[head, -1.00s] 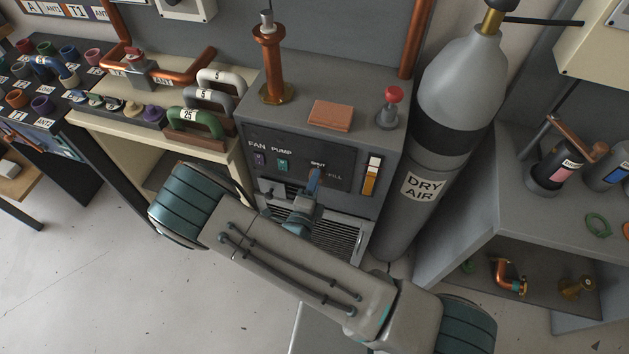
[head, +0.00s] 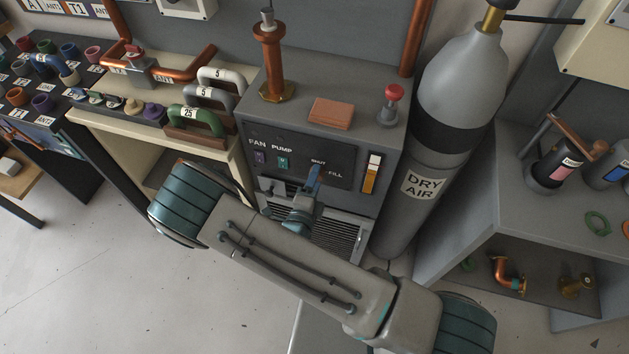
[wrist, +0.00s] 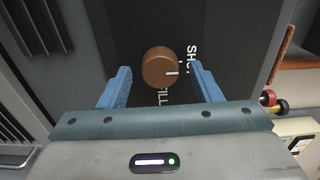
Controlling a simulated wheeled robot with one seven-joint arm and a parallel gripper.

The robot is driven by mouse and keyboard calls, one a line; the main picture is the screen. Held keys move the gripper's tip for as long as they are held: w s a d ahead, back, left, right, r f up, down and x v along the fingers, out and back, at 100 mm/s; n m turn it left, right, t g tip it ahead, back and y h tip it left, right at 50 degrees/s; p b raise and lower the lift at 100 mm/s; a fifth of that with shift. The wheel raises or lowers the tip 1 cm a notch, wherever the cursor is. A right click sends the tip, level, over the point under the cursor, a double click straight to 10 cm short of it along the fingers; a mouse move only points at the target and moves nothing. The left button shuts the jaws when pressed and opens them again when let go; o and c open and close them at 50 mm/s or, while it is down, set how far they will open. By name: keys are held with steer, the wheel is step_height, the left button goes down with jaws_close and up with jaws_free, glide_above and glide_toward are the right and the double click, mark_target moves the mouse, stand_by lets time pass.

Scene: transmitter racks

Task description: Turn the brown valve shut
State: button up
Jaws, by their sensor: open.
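The brown valve (wrist: 160,67) is a round knob on a dark panel, seen in the wrist view. Its white mark points right in that view, towards the lower end of the word SHUT (wrist: 190,60). The word FILL (wrist: 163,97) is below the knob, partly hidden. My gripper (wrist: 161,72) is open, with one blue finger on each side of the knob and gaps visible between fingers and knob. In the head view my gripper (head: 313,180) is at the panel of the grey cabinet (head: 385,145), and it hides the knob.
FAN (head: 260,158) and PUMP (head: 283,162) switches are left of my gripper. A brown block (head: 331,113) and a red knob (head: 394,92) are on the cabinet top. A DRY AIR cylinder (head: 425,185) stands right of it.

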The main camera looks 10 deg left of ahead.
steer(key=s+a+b, duration=0.1)
steer(key=s+b, duration=0.1)
steer(key=s, duration=1.1)
steer(key=shift+s, duration=0.4)
steer(key=w+d+r+m+g+h, duration=0.2)
steer(key=d+r+m+g+h, duration=0.45)
steer(key=m, duration=0.65)
steer(key=w+d+r+m+g+h, duration=0.35)
steer(key=d+r+m+g, duration=0.4)
steer(key=d+m, duration=0.55)
steer(key=s+d+r+m+y, duration=0.2)
steer(key=r+m+y, duration=0.3)
steer(key=m, duration=0.8)
steer(key=s+d+r+m+g+y, duration=0.1)
steer(key=s+d+r+m+y, duration=0.2)
steer(key=m, duration=1.1)
step_height(320, 180, up, 4)
steer(key=d+y, duration=0.2)
steer(key=y, duration=0.1)
steer(key=shift+d+r, duration=0.2)
steer(key=shift+d, duration=0.05)
steer(key=shift+a, duration=0.1)
